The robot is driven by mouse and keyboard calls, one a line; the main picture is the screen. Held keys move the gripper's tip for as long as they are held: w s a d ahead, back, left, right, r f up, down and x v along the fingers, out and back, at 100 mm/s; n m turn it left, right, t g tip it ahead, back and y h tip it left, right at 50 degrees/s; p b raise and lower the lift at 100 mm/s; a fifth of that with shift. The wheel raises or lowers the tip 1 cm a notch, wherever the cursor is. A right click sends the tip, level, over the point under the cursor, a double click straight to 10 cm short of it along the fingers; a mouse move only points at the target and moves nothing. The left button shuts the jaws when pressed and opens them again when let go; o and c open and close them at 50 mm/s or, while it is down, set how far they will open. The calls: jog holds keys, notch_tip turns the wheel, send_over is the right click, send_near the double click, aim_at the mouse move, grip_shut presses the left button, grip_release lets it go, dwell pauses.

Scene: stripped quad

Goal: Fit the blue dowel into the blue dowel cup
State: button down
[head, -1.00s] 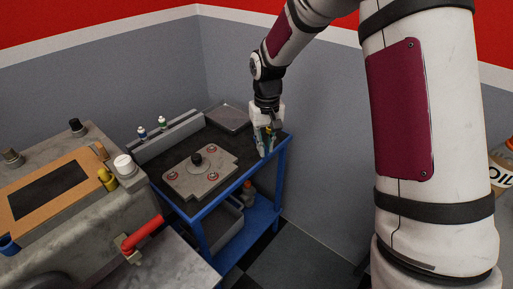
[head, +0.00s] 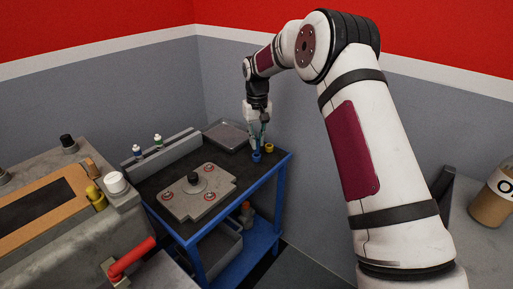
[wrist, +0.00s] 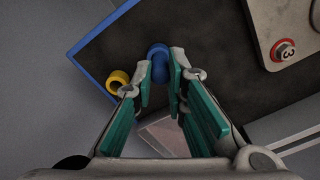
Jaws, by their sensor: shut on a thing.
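The blue dowel cup (head: 256,158) stands on the dark top of the blue-framed cart, near its right corner. My gripper (head: 257,147) points down just above it in the head view. In the wrist view the teal-padded fingers (wrist: 160,88) are closed in on the blue dowel (wrist: 160,73), of which only a short part shows. The blue cup shows just beyond the fingertips (wrist: 157,49), overlapping the dowel in the picture. I cannot tell whether the dowel's end is inside the cup or above it.
A yellow cup (head: 269,148) stands close beside the blue one. A grey plate with red fittings (head: 198,192) lies mid-cart, with a shallow tray (head: 228,135) behind. A grey rail (head: 160,158) runs along the left. The wall is close behind.

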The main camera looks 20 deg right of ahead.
jog(key=shift+w, duration=0.5)
jog(key=shift+d+f+b, duration=0.1)
jog(key=shift+f+b, duration=0.2)
jog(key=shift+f, duration=1.45)
jog(key=shift+f, duration=0.1)
jog(key=shift+f, duration=0.15)
jog(key=c, duration=1.6)
grip_release()
